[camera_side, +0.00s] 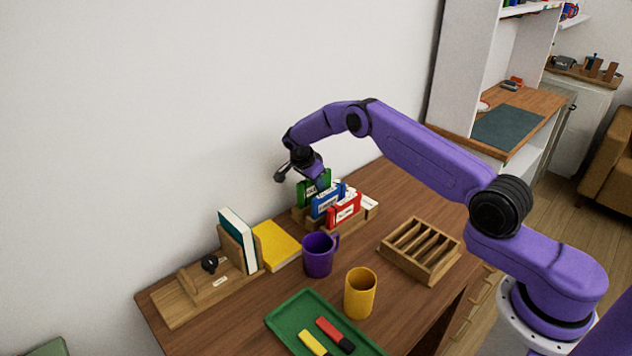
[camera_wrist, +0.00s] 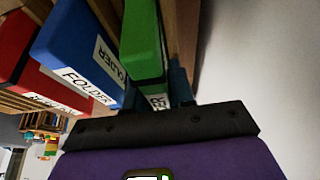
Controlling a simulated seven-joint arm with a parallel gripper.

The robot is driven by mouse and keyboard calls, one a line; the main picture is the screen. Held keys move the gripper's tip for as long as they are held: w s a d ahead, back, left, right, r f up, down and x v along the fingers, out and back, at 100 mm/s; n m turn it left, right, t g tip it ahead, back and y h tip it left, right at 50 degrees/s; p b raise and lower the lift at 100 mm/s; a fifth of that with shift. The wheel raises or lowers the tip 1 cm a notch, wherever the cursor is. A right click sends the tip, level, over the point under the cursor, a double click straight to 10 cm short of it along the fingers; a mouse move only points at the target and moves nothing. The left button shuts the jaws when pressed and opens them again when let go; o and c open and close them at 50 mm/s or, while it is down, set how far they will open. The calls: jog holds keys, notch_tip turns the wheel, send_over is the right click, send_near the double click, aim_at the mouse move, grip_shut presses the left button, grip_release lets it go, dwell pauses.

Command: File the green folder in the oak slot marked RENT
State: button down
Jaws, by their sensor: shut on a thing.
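The green folder (camera_side: 314,188) stands at the back of an oak holder (camera_side: 351,222), behind a blue folder (camera_side: 328,203) and a red folder (camera_side: 345,211). My gripper (camera_side: 312,176) is at its top edge, shut on it. In the wrist view the green folder (camera_wrist: 141,45) runs up from my gripper (camera_wrist: 160,92), with the blue folder (camera_wrist: 82,50) and the red folder (camera_wrist: 20,55) to its left. An oak rack with several slots (camera_side: 423,268) stands to the right on the desk. I cannot read a RENT mark in either view.
A purple mug (camera_side: 318,258) and a yellow cup (camera_side: 360,295) stand between the holder and a green tray (camera_side: 283,326). A yellow book (camera_side: 277,245) and a wooden bookend (camera_side: 225,242) are left. The wall (camera_side: 200,100) is close behind the holder.

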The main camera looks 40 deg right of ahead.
jog(key=shift+f, duration=0.8)
jog(key=c, duration=0.9)
grip_release()
